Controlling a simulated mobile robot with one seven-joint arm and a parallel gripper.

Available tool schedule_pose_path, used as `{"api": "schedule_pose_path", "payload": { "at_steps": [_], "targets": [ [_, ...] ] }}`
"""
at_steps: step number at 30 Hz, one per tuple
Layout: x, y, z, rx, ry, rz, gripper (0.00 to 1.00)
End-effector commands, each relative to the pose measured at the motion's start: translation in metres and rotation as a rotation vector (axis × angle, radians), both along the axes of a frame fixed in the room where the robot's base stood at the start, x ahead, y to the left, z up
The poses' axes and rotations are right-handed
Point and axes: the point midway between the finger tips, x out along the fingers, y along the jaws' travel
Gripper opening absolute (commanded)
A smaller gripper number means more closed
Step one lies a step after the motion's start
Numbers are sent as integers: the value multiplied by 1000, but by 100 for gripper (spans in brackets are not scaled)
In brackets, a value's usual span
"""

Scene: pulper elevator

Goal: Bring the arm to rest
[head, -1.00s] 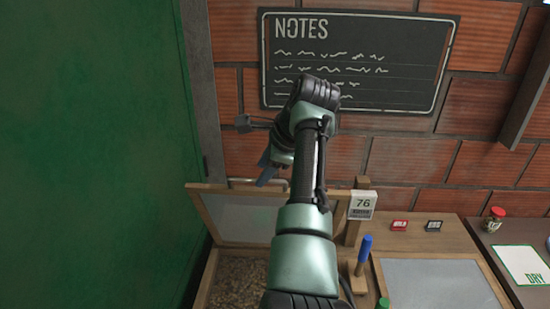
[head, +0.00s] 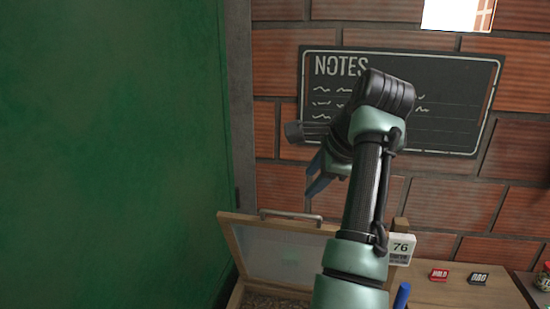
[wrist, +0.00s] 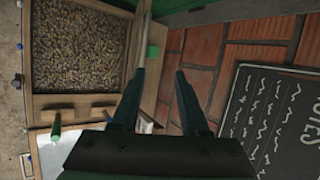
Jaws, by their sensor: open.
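My arm reaches up the middle of the head view, in front of the brick wall and the notes board. My gripper (head: 318,174) is at its end, its blue fingers to the left of the wrist and above the open wooden lid (head: 280,248). In the wrist view my gripper (wrist: 163,75) shows two dark fingers standing apart with nothing between them. Beyond the fingers lie the bin and the wall.
A wooden bin of brown beans (wrist: 80,45) shows in the wrist view. A green surface (head: 110,150) fills the left. The notes board (head: 450,110) hangs behind my arm.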

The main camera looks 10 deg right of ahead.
Motion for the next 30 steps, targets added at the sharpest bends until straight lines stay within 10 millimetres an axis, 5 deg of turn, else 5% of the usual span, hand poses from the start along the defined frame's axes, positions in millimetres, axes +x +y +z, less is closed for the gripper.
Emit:
{"api": "schedule_pose_path", "payload": {
  "at_steps": [6,11,17,21,25,30],
  "targets": [
    [16,4,39,-426,-420,142,45],
    [-2,24,91,-798,-711,223,45],
    [-71,67,163,-1293,-1036,236,45],
    [-144,99,207,-1621,-1216,165,45],
    [-207,119,233,-1840,-1316,67,45],
    [-249,129,247,-1974,-1362,-19,45]
  ]
}}
